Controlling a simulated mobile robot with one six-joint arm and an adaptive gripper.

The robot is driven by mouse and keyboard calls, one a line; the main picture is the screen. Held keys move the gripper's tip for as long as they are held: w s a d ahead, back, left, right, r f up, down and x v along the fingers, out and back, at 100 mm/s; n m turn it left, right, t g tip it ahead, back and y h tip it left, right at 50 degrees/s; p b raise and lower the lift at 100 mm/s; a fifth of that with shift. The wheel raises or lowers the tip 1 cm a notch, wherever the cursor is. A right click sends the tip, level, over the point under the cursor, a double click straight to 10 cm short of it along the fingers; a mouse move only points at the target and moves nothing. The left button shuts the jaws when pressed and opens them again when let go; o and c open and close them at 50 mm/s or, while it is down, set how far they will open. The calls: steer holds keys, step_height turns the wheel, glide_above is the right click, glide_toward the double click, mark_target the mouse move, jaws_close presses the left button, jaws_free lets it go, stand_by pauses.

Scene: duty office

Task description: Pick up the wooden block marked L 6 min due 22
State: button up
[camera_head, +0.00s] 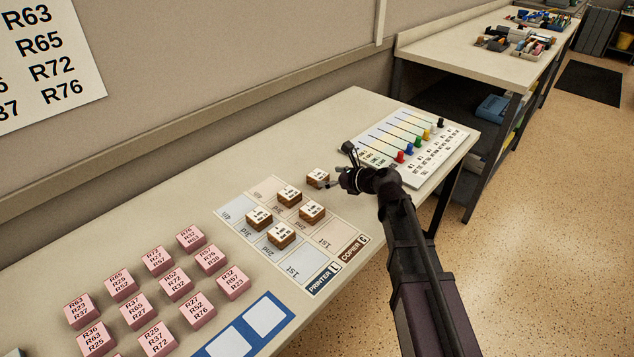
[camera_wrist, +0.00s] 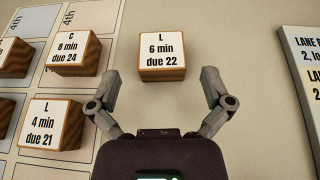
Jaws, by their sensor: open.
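The wooden block marked L 6 min due 22 (camera_wrist: 162,57) stands upright on the table in the wrist view, its white label facing up. It sits on bare table just beyond my open gripper (camera_wrist: 162,88), roughly centred between the two fingers and apart from them. In the head view the same block (camera_head: 318,178) lies just left of my gripper (camera_head: 340,172), off the edge of the printed sheet. Block C 8 min due 24 (camera_wrist: 76,53) and block L 4 min due 21 (camera_wrist: 52,124) stand to its left on the sheet.
The printed sheet (camera_head: 345,228) has Printer L and Copier C rows and holds several wooden blocks. Several pink blocks (camera_head: 175,283) and a blue-framed card (camera_head: 281,305) lie nearer. A white board with coloured pegs (camera_head: 411,177) is to the right of my gripper.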

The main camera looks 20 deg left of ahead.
mark_target(322, 176)
steer(key=shift+w+a+f, duration=0.15)
steer(key=shift+a, duration=0.25)
steer(key=shift+f+b+x, duration=0.15)
steer(key=shift+b+x, duration=0.45)
steer(key=shift+x, duration=0.55)
steer(key=shift+f+b+x, duration=0.15)
steer(key=shift+b+x, duration=0.45)
steer(key=shift+x, duration=0.5)
steer(key=shift+w+a+f, duration=0.1)
steer(key=shift+w+a, duration=0.05)
steer(key=shift+w, duration=0.05)
steer(key=c, duration=1.1)
